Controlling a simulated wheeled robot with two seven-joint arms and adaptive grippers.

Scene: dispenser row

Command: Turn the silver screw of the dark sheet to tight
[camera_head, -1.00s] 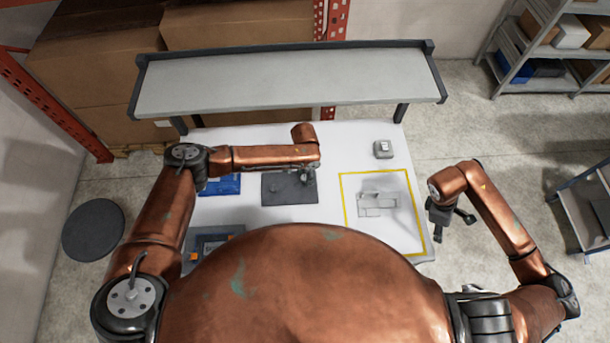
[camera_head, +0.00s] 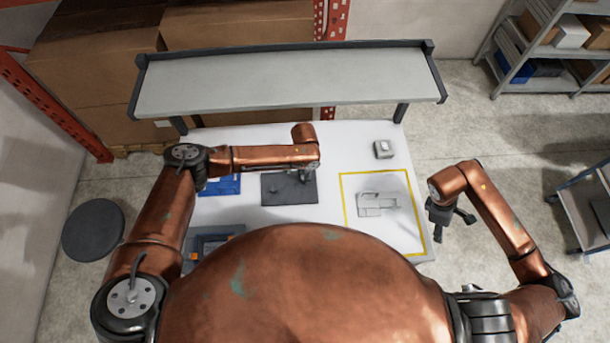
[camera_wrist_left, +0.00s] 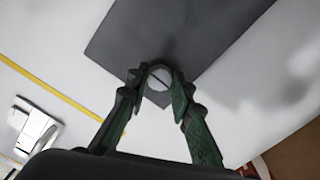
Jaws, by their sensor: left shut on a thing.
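The dark sheet (camera_head: 289,189) lies flat on the white table; it also fills the top of the left wrist view (camera_wrist_left: 190,35). The silver screw (camera_wrist_left: 158,78) has a round head with a slot and sits near a corner of the sheet. My left gripper (camera_wrist_left: 157,80) is shut on the screw head, one green finger on each side. In the head view my left gripper (camera_head: 308,178) is small at the sheet's right part, and the screw under it cannot be made out. My right gripper (camera_head: 448,218) hangs beyond the table's right edge; its opening is unclear.
A yellow-outlined square (camera_head: 412,205) on the right holds a light grey part (camera_head: 378,205). A small grey box (camera_head: 383,149) stands behind it. A blue tray (camera_head: 220,185) is left of the sheet. A raised shelf (camera_head: 285,78) spans the table's back.

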